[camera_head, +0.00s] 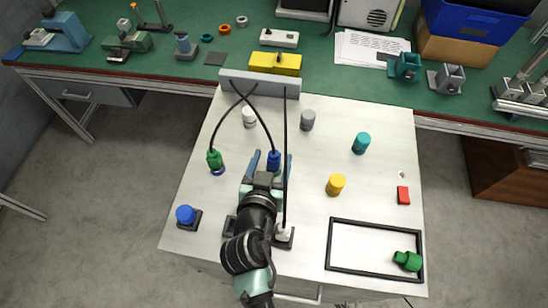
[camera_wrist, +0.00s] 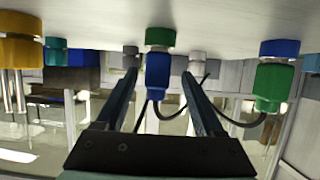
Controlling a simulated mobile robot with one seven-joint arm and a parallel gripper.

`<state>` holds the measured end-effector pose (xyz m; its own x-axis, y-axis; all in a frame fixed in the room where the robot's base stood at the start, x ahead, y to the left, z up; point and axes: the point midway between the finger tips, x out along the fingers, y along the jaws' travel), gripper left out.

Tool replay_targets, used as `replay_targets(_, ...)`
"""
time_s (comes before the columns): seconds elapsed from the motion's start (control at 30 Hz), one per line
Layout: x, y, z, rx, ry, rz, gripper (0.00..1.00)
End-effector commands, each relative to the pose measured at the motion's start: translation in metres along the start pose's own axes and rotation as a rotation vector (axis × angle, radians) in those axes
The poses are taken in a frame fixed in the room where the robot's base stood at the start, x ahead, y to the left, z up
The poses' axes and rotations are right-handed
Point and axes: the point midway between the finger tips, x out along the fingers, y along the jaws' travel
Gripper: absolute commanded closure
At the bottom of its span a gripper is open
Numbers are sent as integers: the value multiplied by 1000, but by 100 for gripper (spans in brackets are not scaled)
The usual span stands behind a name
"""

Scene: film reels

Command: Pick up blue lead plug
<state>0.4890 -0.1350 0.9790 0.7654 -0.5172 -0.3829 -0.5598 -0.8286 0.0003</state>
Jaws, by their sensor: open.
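The blue lead plug (camera_head: 274,158) stands upright on the white table, with a black cable rising from it to the grey bar at the back. In the wrist view, which looks upside down, the blue plug (camera_wrist: 158,72) sits on a green socket (camera_wrist: 160,38). My gripper (camera_head: 272,162) is open, with one finger on each side of the blue plug. In the wrist view my gripper (camera_wrist: 160,76) shows gaps between both fingers and the plug. The green plug (camera_head: 214,158) stands to the left on a blue socket.
A white plug (camera_head: 284,233) stands close right of my arm, with its cable running past the right finger. White (camera_head: 249,118) and grey (camera_head: 307,120) cylinders stand behind. A yellow cylinder (camera_head: 336,185) and black frame (camera_head: 332,245) are to the right. The grey bar (camera_head: 228,80) edges the back.

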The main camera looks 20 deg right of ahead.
Motion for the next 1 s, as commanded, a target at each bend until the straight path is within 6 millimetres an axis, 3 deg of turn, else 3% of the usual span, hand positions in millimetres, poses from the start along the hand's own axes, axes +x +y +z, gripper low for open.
replay_targets(0.3,37,4,-4,0,1,1,30)
replay_targets(0.6,41,4,-2,1,1,0,30)
replay_targets(1.0,40,4,-2,0,1,0,100)
